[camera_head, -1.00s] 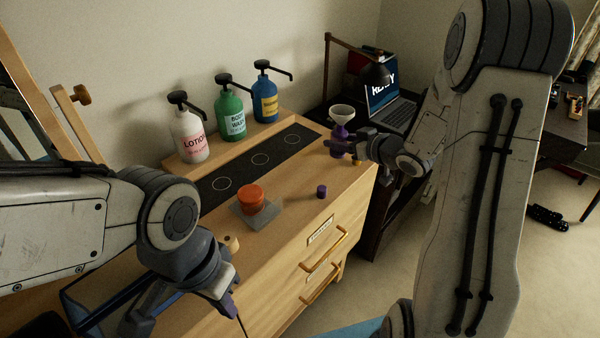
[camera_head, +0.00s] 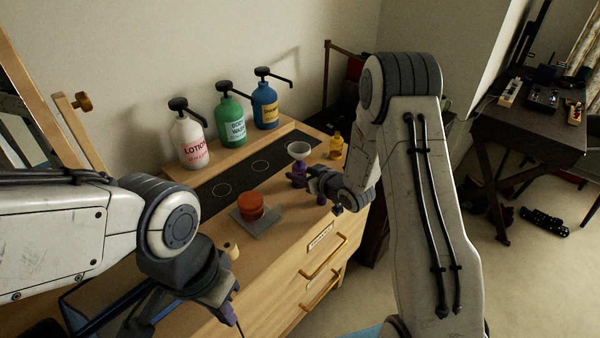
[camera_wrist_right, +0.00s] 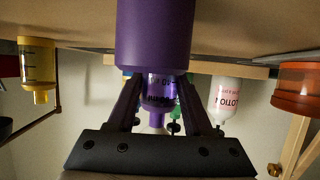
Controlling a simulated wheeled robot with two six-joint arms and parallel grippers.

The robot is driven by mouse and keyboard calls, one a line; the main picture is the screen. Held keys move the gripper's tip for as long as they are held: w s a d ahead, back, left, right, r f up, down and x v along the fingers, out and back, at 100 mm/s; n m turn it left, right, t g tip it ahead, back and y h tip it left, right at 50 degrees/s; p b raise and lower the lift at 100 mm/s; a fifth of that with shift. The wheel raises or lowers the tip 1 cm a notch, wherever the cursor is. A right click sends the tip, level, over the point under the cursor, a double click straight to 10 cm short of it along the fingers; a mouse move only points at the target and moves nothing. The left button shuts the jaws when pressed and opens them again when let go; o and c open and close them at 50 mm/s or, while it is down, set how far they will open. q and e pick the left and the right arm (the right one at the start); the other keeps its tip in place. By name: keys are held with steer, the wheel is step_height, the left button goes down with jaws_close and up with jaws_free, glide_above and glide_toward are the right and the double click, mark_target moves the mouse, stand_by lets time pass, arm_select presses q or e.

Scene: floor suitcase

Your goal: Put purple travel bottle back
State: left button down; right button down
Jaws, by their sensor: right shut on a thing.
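The purple travel bottle (camera_head: 299,168) has a white funnel (camera_head: 298,149) on its top. My right gripper (camera_head: 314,180) is shut on the bottle near the dark mat's right end; I cannot tell whether its base touches a surface. The upside-down right wrist view shows the bottle (camera_wrist_right: 166,88) between the fingers. A purple cap (camera_head: 322,199) stands on the dresser just below the right gripper, partly hidden; it looms large in the wrist view (camera_wrist_right: 155,35). My left gripper (camera_head: 215,305) hangs low at the dresser's front left, its fingers partly hidden.
The dark mat (camera_head: 238,178) shows two circles. Lotion (camera_head: 189,140), green body wash (camera_head: 231,126) and blue shampoo (camera_head: 265,105) pump bottles stand behind it. An orange jar (camera_head: 250,205) sits on a grey pad (camera_head: 258,226). A small yellow bottle (camera_head: 337,147) stands right of the funnel.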

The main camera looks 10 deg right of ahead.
steer(key=shift+f, duration=0.15)
steer(key=shift+c, duration=1.5)
jaws_free()
